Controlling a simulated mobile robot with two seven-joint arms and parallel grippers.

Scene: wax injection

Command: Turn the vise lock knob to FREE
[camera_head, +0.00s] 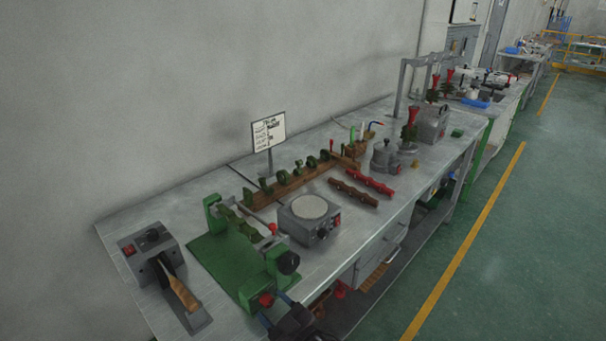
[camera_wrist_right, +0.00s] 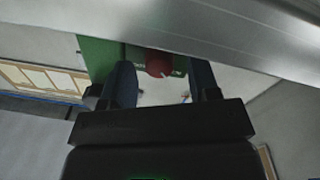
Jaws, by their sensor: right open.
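The green vise (camera_head: 222,257) stands on the near part of the metal bench in the head view. A red knob (camera_head: 265,300) sits low on its front side. In the wrist view the red knob (camera_wrist_right: 158,63) shows on a green panel (camera_wrist_right: 100,55) with small white lettering, too small to read; the knob bears a pale mark. My right gripper (camera_head: 275,307) is at the vise's front. Its two dark fingers stand apart, one on each side of the knob in the wrist view; I cannot tell whether they touch it. My left gripper is not in view.
A black knob (camera_head: 288,262) and a red ball (camera_head: 272,228) are on the vise above my right gripper. A grey box with a round plate (camera_head: 309,207) stands to the right. A grey tool holder (camera_head: 150,243) stands to the left. The bench edge is close to my gripper.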

